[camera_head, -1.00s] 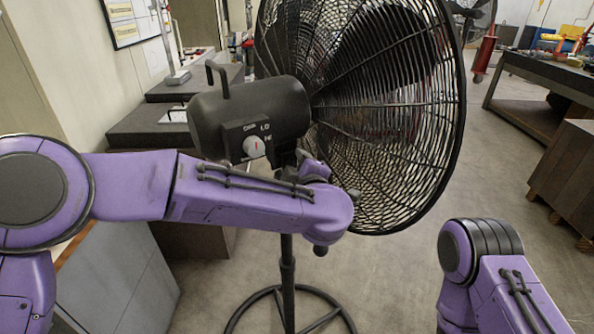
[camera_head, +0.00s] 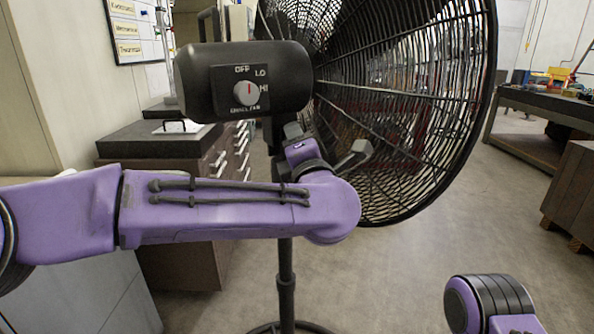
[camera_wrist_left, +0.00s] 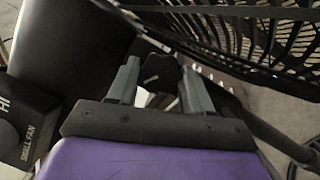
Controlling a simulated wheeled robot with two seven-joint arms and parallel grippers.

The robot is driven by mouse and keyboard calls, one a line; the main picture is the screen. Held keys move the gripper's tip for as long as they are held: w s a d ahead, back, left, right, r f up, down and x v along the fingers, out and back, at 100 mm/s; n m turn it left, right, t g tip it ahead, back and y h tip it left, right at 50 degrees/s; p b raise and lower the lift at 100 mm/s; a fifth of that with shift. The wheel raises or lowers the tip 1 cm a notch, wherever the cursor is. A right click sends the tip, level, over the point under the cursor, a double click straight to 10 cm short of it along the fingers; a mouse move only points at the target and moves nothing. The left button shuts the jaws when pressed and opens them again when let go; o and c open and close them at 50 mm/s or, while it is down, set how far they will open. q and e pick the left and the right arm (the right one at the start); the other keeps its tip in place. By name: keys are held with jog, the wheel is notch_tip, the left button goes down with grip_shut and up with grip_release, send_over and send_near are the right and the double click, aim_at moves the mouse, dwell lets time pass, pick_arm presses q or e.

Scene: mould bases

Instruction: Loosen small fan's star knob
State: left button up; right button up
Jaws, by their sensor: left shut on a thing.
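The small fan has a black motor housing (camera_head: 245,80) with a grey switch dial (camera_head: 246,92) on a panel marked OFF, LO, HI and SMALL FAN. The housing also shows in the left wrist view (camera_wrist_left: 75,45), with the panel at its left edge. My left arm reaches across the fan's pole below the housing. In the left wrist view, my left gripper (camera_wrist_left: 159,68) has its two grey fingers on either side of a dark knob (camera_wrist_left: 160,75), shut on it. The knob's star shape is not clear. My right gripper is out of view; only part of my right arm shows.
The wide fan cage (camera_head: 420,110) stands right beside my left wrist. The pole (camera_head: 286,285) runs down to a round base. A dark drawer cabinet (camera_head: 170,160) is behind at left, and a workbench (camera_head: 550,105) is at right. The floor between is open.

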pick_arm(q)
jog(key=shift+d+f+n+t+y+b, duration=0.15)
jog(key=shift+n+y+b, duration=0.4)
jog(key=shift+n+b, duration=0.9)
jog(key=shift+a+f+n+t+y+b, duration=0.1)
jog(key=shift+n+t+y+b, duration=0.3)
jog(key=shift+n+b, duration=1)
jog(key=shift+d+f+n+t+y+b, duration=0.15)
jog(key=shift+n+y+b, duration=0.5)
jog(key=shift+n+b, duration=0.75)
jog(key=shift+b, duration=0.3)
jog(key=shift+w, duration=0.1)
jog(key=o, duration=0.8)
jog(key=shift+c, duration=0.2)
jog(key=shift+a+r, duration=0.1)
jog(key=shift+r, duration=0.05)
jog(key=shift+r, duration=0.1)
